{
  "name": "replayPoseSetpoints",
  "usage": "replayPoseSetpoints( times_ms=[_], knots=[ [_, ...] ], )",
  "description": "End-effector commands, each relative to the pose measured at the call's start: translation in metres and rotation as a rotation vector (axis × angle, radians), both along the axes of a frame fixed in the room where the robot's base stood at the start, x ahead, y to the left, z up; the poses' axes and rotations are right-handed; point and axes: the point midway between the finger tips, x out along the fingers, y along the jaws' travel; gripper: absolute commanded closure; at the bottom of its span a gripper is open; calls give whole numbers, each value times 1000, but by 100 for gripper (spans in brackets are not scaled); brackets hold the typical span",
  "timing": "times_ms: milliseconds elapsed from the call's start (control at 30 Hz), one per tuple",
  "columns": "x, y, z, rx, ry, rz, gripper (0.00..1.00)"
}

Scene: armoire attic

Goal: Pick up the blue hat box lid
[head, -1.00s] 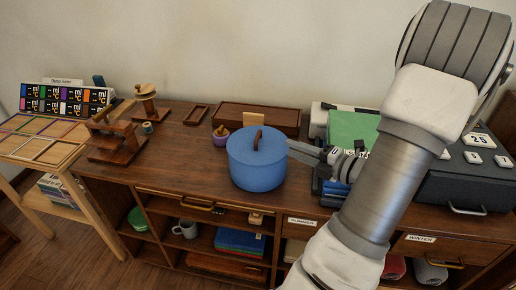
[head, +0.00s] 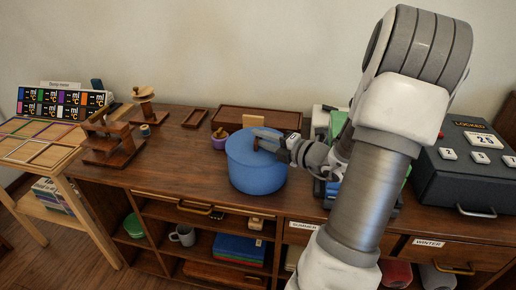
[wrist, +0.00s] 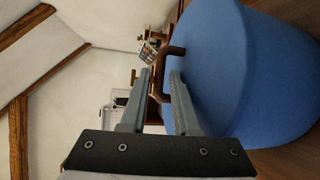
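The blue hat box (head: 255,178) stands upright on the wooden desk, with its round blue lid (head: 240,145) on top. A brown strap handle (wrist: 176,50) arches up from the lid. My gripper (head: 264,138) is over the lid, reaching in from the right with its fingers level with the handle. In the wrist view my gripper's fingers (wrist: 160,80) are apart, and part of the handle shows between their tips. I cannot tell whether either finger touches the handle. In the head view the gripper hides most of the handle and part of the lid.
A small purple pot (head: 220,138) and a brown tray box (head: 258,118) stand behind the hat box. A wooden stand (head: 113,145) is further left. A dark locked case (head: 462,170) is at the right.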

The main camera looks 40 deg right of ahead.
Motion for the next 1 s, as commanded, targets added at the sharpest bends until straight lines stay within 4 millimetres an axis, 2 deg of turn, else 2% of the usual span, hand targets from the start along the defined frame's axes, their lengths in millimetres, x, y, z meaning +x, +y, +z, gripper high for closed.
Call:
replayPoseSetpoints(
  times_ms=[100, 267, 767, 1000],
  knots=[
    [0, 0, 0, 0, 0, 0, 70],
    [-1, 0, 0, 0, 0, 0, 99],
    [-1, 0, 2, -1, -1, 0, 100],
    [0, 0, 20, -4, -2, 2, 100]
  ],
)
